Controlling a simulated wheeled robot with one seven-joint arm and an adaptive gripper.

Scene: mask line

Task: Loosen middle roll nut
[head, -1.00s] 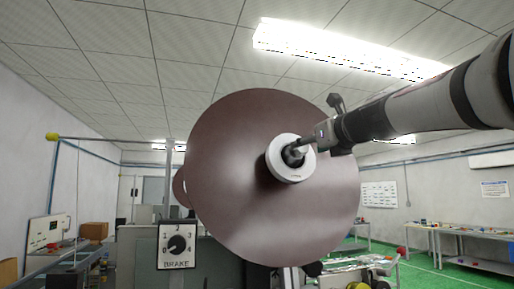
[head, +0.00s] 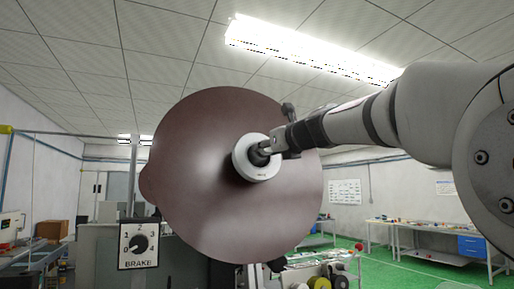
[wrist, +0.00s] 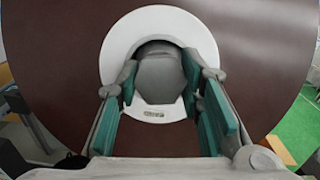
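The roll nut is a dark grey knob (wrist: 160,80) in the middle of a white ring (head: 241,160) on the face of a big brown roll (head: 200,205). My gripper (head: 266,149) reaches in from the right to this nut in the head view. In the wrist view the teal-padded fingers of my gripper (wrist: 160,88) stand on either side of the nut, with the nut between the tips. The fingers are apart, and a slim gap seems to show beside the nut. The gripper hides part of the nut in the head view.
A brake dial (head: 138,243) is at the lower left of the roll. A second roll (head: 147,181) shows partly behind it. A work table (head: 440,256) with small items stands at the right, with green floor (head: 400,276) before it. A cart with several spools is below.

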